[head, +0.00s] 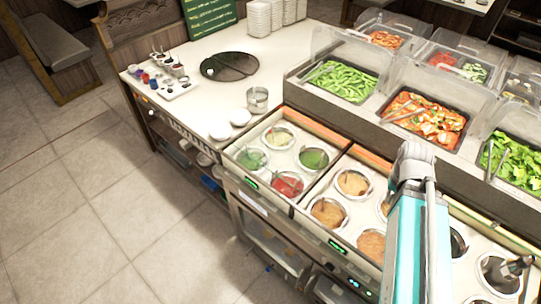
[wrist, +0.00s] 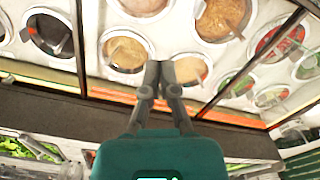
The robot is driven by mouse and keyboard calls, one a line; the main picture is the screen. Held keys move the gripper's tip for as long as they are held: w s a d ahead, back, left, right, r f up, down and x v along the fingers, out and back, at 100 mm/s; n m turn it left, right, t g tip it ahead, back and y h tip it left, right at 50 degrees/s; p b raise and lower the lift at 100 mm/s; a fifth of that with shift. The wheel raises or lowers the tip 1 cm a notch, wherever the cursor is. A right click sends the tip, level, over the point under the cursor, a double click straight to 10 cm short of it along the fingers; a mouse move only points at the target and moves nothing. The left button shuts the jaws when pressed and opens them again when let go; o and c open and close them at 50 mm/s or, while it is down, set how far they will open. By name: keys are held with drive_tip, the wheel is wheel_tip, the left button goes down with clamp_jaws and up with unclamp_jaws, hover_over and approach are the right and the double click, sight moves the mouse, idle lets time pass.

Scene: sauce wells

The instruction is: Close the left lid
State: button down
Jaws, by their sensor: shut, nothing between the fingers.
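The left section of sauce wells (head: 286,158) is uncovered in the head view, with its red and green sauces in plain sight. It also shows at the right of the wrist view (wrist: 262,64). An orange-faced strip (head: 318,134) runs along its back edge; I cannot tell whether this is the left lid folded back. No separate lid panel can be made out. My gripper (wrist: 157,66) is shut and empty, its fingers together over the neighbouring section with the tan sauces. In the head view my teal arm stands over that section, and the fingertips are not clear.
The neighbouring section (head: 342,162) is also uncovered. Salad trays under clear covers (head: 340,45) stand behind the wells. A metal cup (head: 257,99), white bowls (head: 219,130) and a round dark inset (head: 229,67) are on the counter to the left.

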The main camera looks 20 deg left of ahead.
drive_tip(key=shift+w, duration=0.1)
drive_tip(key=w+a+f+m+b, duration=0.2)
drive_tip(key=w+a+f+b, duration=0.1)
drive_tip(key=w+a, duration=0.85)
drive_tip(key=w+a+f+m+b, duration=0.1)
drive_tip(key=w+a, duration=0.2)
drive_tip(key=a, duration=0.6)
drive_tip(key=w+a+f+m+g+y+b, duration=0.1)
drive_tip(key=w+a, duration=0.3)
drive_tip(key=a, duration=0.6)
drive_tip(key=w+a+f+m+g+b, duration=0.1)
drive_tip(key=w+a+m, duration=0.1)
drive_tip(key=a, duration=0.8)
drive_tip(key=shift+w+a+f+b, duration=0.2)
drive_tip(key=shift+w+b, duration=0.2)
drive_tip(key=shift+w, duration=0.3)
drive_tip(key=shift+f, duration=0.1)
